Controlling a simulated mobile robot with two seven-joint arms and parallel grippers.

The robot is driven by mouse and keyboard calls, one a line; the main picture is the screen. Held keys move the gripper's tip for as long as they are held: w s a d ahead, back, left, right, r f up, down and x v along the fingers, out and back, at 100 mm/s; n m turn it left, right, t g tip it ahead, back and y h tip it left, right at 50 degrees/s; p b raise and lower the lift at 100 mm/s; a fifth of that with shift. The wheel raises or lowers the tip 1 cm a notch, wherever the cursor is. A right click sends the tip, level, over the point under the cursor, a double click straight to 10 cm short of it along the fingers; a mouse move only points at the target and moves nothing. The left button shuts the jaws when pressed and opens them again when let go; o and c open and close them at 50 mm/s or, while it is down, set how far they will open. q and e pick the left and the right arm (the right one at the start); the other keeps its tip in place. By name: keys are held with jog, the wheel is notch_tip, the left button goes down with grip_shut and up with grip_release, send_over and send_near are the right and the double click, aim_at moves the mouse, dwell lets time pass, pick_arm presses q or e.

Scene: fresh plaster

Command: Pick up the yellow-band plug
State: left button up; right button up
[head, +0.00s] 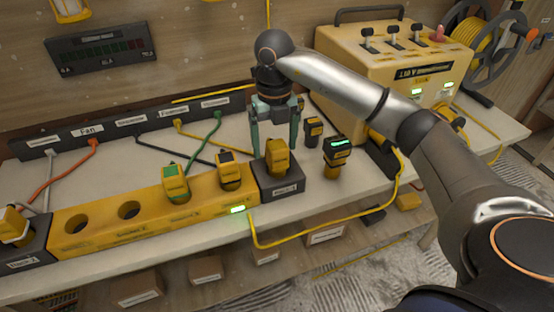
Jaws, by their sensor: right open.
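A yellow plug (278,158) with a yellow top stands upright in a small dark block (283,187) on the bench. It looks like the yellow-band plug, but I cannot make out the band clearly. My right gripper (275,147) points down above and around the plug's upper part. Its two fingers are apart, one on each side, and I cannot tell whether they touch it. A green-topped plug (174,183) and a dark-topped plug (230,168) stand in the long yellow strip (101,214). My left gripper is out of view.
A yellow device with a green display (336,157) and a small dark plug (313,130) stand close to the right. A labelled dark strip (130,120) with coloured cables runs behind. A yellow power box (387,62) stands at back right. Another plug (14,224) is at far left.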

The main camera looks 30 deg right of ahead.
jog(key=f, duration=0.5)
jog(key=shift+d, duration=0.25)
jog(key=shift+r, duration=0.1)
grip_shut()
dwell(0.3)
